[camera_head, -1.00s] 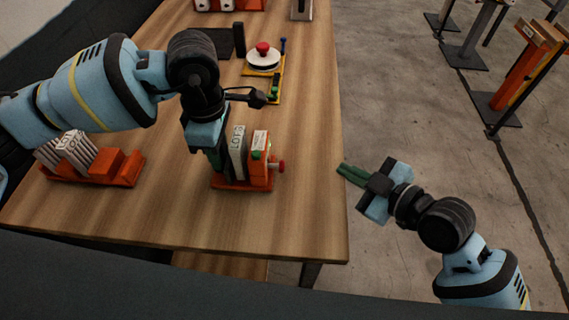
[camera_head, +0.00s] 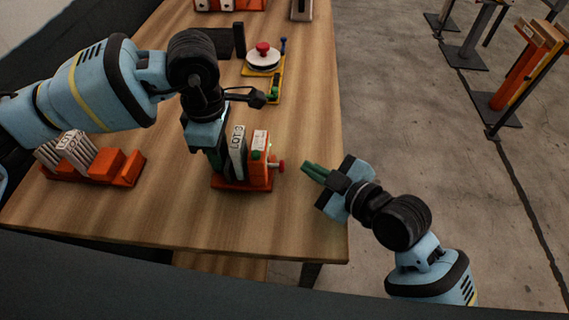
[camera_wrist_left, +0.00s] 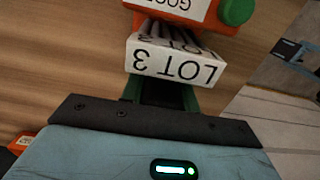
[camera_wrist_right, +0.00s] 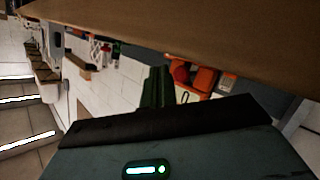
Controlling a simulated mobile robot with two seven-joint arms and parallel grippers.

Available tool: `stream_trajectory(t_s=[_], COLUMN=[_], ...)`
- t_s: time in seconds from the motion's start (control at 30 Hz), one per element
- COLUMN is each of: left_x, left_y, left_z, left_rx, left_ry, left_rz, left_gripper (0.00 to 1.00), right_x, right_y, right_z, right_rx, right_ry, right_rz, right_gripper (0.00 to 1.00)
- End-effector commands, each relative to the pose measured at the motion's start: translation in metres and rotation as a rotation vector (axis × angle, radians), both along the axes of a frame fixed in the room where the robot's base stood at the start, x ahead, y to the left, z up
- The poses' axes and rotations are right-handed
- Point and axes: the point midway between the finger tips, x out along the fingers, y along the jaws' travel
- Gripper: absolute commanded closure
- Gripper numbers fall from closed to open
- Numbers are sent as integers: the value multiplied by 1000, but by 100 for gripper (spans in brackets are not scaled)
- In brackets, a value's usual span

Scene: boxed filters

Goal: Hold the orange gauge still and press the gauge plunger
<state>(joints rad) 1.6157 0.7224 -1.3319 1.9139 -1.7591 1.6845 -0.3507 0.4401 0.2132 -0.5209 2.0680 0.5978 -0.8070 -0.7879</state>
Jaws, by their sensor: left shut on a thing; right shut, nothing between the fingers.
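The orange gauge (camera_head: 259,173) stands on the table, with a red plunger knob (camera_head: 281,167) on its right side. A white filter box marked LOT (camera_head: 238,150) stands at its left. The box reads LOT 3 in the left wrist view (camera_wrist_left: 175,62), beside the gauge's orange top.
An orange rack (camera_head: 120,167) with white boxes stands at the left. A yellow fixture (camera_head: 275,97) with a red-knobbed white disc (camera_head: 263,60) is behind the gauge. The table (camera_head: 300,215) is bare in front; its right edge lies under my right gripper.

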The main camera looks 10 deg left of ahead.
Motion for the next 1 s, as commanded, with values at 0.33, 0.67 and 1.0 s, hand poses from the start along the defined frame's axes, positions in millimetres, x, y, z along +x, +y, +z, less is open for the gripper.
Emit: stream_trajectory(t_s=[0.33,0.67,1.0], left_x=[0,0,0], left_y=[0,0,0], left_z=[1,1,1], left_rx=[-1,-1,-1], left_ry=[-2,-2,-2], left_rz=[0,0,0], left_gripper=[100,100,100], right_x=[-1,-1,-1], right_y=[16,16,16], right_z=[1,1,1], right_rx=[0,0,0], right_ry=[-1,-1,-1], right_rz=[1,1,1], right_gripper=[100,100,100])
